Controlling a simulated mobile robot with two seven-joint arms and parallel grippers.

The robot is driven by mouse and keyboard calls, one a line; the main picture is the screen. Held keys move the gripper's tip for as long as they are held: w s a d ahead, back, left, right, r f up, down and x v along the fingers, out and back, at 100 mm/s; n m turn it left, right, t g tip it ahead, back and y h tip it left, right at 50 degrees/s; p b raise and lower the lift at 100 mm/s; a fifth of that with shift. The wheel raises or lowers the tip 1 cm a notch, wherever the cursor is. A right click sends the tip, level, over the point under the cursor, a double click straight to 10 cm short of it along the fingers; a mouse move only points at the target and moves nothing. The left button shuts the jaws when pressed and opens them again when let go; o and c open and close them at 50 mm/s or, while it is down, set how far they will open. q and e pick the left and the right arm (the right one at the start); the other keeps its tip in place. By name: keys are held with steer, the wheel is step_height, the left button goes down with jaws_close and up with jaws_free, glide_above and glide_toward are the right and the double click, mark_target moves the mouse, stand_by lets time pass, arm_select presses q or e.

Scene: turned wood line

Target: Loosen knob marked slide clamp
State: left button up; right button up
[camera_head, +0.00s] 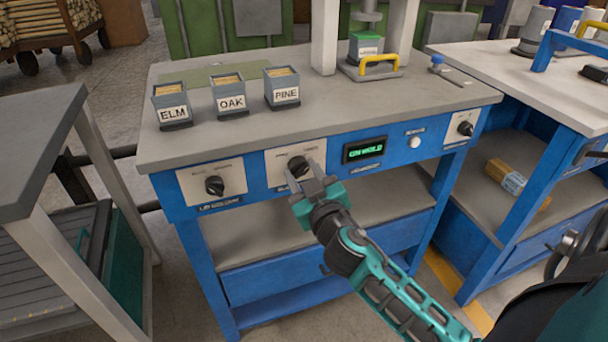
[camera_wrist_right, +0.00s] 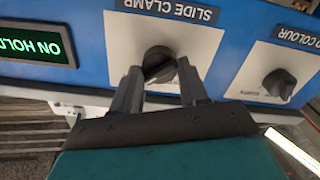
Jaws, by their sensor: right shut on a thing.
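The black slide clamp knob (camera_head: 298,165) sits on a pale plate on the blue front of the bench. In the right wrist view the knob (camera_wrist_right: 158,62) is below a label reading SLIDE CLAMP, which appears upside down. My right gripper (camera_head: 306,180) reaches up to it from the front. In the wrist view the right gripper (camera_wrist_right: 159,72) has one finger on each side of the knob and is shut on it. The fingers partly hide the knob in the head view. My left gripper is not in view.
A second black knob (camera_head: 214,186) is left of it, and another knob (camera_head: 465,128) is at far right. A green-lit display (camera_wrist_right: 36,43) reads ON HOLD. A white button (camera_head: 414,143) is beside it. Bins marked ELM (camera_head: 171,104), OAK (camera_head: 229,95) and PINE (camera_head: 282,88) stand above.

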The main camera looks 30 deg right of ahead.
steer(key=shift+n, duration=0.3)
steer(key=n+p, duration=0.1)
steer(key=n, duration=0.2)
steer(key=shift+n, duration=0.3)
steer(key=n+p, duration=0.1)
steer(key=n, duration=0.3)
steer(key=shift+n, duration=0.3)
steer(key=n+p, duration=0.1)
steer(key=n, duration=0.4)
steer(key=shift+f+n+p, duration=0.1)
steer(key=shift+n+p, duration=0.3)
steer(key=shift+n, duration=1.6)
steer(key=o, duration=1.1)
steer(key=shift+c, duration=0.2)
